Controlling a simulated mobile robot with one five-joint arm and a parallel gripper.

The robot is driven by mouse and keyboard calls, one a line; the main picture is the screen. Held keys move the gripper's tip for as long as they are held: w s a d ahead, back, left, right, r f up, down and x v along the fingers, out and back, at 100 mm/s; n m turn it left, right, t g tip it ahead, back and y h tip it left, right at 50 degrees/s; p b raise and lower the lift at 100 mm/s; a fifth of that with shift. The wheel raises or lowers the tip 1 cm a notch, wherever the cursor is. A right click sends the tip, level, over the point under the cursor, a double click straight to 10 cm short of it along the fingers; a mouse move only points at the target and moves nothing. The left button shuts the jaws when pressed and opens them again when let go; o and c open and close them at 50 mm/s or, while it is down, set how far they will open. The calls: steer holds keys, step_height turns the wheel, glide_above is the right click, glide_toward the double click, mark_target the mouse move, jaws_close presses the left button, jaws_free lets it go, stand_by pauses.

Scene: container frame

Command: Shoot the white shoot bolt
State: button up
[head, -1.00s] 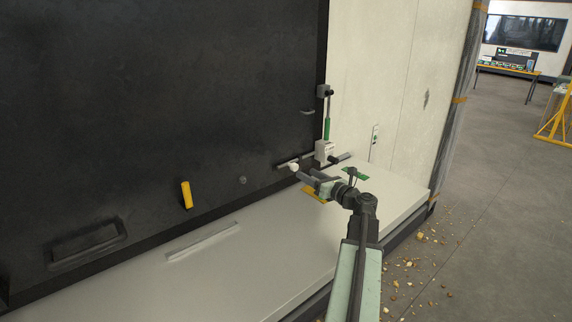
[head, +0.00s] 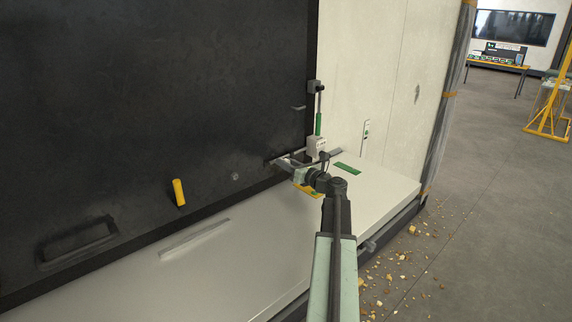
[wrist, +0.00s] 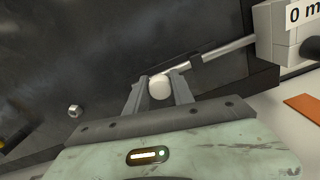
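The shoot bolt is a pale rod with a white knob (wrist: 160,88), low at the right edge of a dark panel. The rod (wrist: 225,50) runs right into a grey-white block (wrist: 277,32), which also shows in the head view (head: 316,146). In the wrist view the knob sits between the fingertips of my gripper (wrist: 160,78), close to both fingers. Whether the fingers press on it is not clear. In the head view my gripper (head: 288,166) reaches the bolt from the front right and hides the knob.
A pale ledge (head: 250,235) runs below the dark panel (head: 140,90). A yellow handle (head: 178,192) and a recessed pull (head: 78,243) are to the left. A green-sleeved upright rod (head: 318,124) stands above the block. Rubble (head: 375,285) lies on the floor at right.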

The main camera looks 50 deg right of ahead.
mark_target(289, 156)
jaws_close()
stand_by(1.0)
steer(key=d, duration=0.4)
steer(key=shift+s, duration=0.1)
steer(key=o, duration=0.9)
jaws_free()
steer(key=shift+s+d, duration=0.1)
steer(key=shift+d, duration=0.05)
steer(key=shift+c, duration=0.2)
